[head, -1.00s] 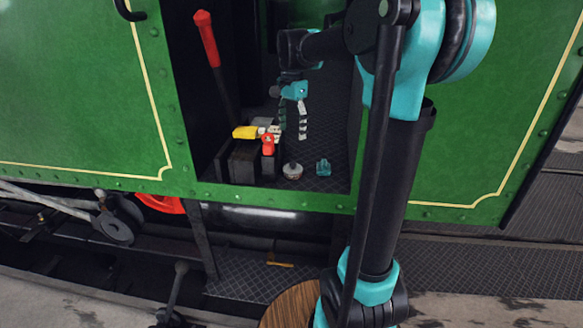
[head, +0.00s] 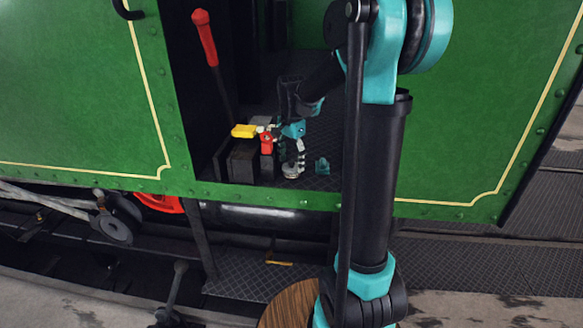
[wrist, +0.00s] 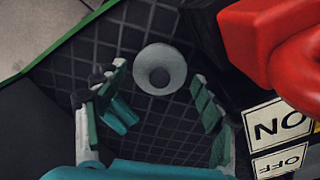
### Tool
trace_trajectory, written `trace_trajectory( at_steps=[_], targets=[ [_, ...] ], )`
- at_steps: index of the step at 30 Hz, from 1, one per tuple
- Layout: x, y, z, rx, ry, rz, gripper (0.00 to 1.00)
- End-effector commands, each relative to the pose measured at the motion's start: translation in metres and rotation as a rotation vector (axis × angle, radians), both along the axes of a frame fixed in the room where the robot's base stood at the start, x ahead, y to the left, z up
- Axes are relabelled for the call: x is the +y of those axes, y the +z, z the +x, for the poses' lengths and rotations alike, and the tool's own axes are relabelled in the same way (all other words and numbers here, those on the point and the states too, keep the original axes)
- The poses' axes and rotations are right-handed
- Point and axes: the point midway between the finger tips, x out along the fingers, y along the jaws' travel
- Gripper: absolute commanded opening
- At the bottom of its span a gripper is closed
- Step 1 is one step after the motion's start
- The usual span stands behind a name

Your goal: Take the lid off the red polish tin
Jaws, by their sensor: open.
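A small round tin with a pale grey lid and a darker raised centre (wrist: 160,70) sits on the dark ribbed floor. In the head view the tin (head: 291,172) is small and partly hidden by my fingers, and I cannot make out its red colour. My gripper (head: 291,158) is open and points down just over the tin. In the wrist view my gripper (wrist: 158,76) has one finger on each side of the lid. The fingers look apart from it, and nothing is between them but the tin beyond.
Left of the tin is a dark block with a red handle (head: 266,143) and a yellow piece (head: 244,131). ON and OFF labels (wrist: 281,122) show close to my right finger. A small teal object (head: 322,166) stands right of the tin. A tall red-gripped lever (head: 205,38) rises behind.

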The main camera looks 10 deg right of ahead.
Motion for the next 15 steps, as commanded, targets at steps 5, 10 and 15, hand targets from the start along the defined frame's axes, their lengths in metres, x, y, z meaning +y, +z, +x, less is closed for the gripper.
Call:
trace_trajectory(
  at_steps=[5,10,15],
  targets=[
    [0.0000,-0.0014,0.0000,0.000,0.000,0.000,0.69],
    [-0.0001,-0.0012,-0.0001,0.000,0.000,0.000,0.56],
    [0.0000,-0.0012,-0.0001,0.000,0.000,0.000,0.47]
  ],
)
